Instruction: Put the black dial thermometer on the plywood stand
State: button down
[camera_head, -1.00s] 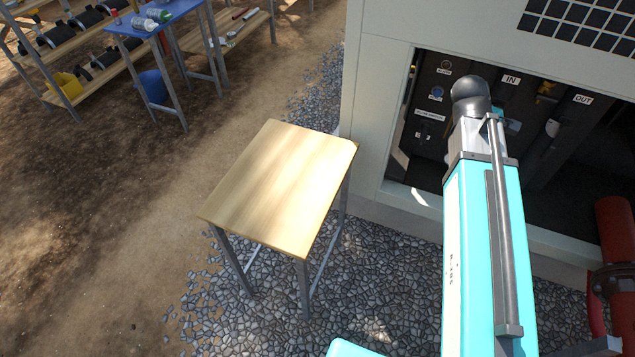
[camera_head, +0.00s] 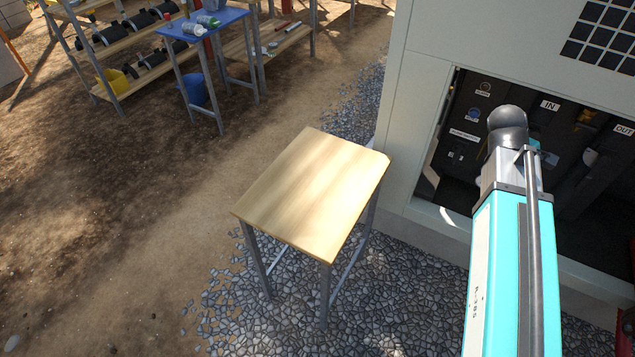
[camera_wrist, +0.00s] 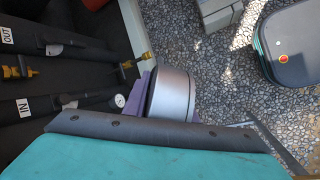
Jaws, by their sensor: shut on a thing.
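My gripper (camera_wrist: 166,100), with purple fingers, is shut on a short silver drum with a dark rim (camera_wrist: 174,92) in the wrist view. This looks like the black dial thermometer's body; its dial face is turned out of sight. The gripper does not show in the head view, where my teal arm stands at the right. The plywood stand (camera_head: 314,190) has a bare, light wooden top on grey metal legs. It stands left of my arm on the gravel, with the gripper apart from it.
The pale chiller cabinet (camera_head: 420,150) stands open at the right, with dark pipes labelled IN and OUT inside. A small white-faced gauge (camera_wrist: 119,100) shows near the IN pipe. A blue table (camera_head: 205,25) and shelves stand far back left. Dirt ground left of the stand is clear.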

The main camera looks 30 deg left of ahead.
aim_at(327, 172)
jog(key=u, duration=1.05)
jog(key=i, duration=0.45)
jog(key=z, duration=0.4)
jog(key=k, duration=0.1)
jog(key=u, duration=2.55)
